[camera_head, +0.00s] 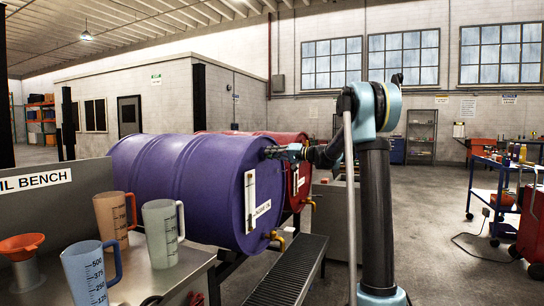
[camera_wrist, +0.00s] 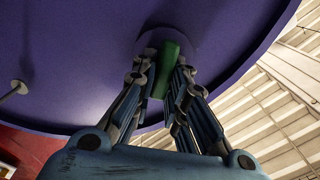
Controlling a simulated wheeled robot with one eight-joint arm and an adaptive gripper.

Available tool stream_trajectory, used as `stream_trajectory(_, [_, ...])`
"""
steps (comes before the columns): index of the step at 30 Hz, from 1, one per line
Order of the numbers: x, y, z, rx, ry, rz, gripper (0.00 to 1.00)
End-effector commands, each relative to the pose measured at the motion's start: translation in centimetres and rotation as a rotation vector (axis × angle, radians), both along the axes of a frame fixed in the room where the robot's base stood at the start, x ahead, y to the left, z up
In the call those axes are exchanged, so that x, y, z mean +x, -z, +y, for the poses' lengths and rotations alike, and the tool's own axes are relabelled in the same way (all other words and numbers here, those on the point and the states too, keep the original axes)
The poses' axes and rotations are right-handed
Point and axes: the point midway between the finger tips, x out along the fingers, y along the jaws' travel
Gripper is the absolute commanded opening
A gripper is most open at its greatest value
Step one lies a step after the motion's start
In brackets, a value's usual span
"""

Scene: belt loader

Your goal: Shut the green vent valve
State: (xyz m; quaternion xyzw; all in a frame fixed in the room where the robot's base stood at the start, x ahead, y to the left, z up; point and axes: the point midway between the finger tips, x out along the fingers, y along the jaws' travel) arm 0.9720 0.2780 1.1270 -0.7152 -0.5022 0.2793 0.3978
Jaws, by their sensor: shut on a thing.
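The green vent valve handle (camera_wrist: 166,62) is on the end face of a purple drum (camera_head: 175,185), in front of a dark round fitting. In the wrist view it is a short green bar, and my gripper (camera_wrist: 163,72) is shut on it with a finger on each side. In the head view my gripper (camera_head: 284,152) reaches in from the right to the upper part of the drum's end face. The green handle is hidden behind it there, so I cannot tell from that view how it is turned.
A red drum (camera_head: 292,180) lies behind the purple one. A yellow tap (camera_head: 277,238) is low on the purple drum, above a grated tray (camera_head: 290,275). The oil bench (camera_head: 190,258) at left holds an orange funnel (camera_head: 22,244) and several jugs. Open floor lies at right.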

Motion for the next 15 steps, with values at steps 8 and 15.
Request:
stream_trajectory(8, [0.48, 0.35, -0.31, 0.086, 0.009, 0.236, 0.0])
stream_trajectory(15, [0.52, 0.62, -0.37, 0.144, 0.009, 0.397, 0.0])
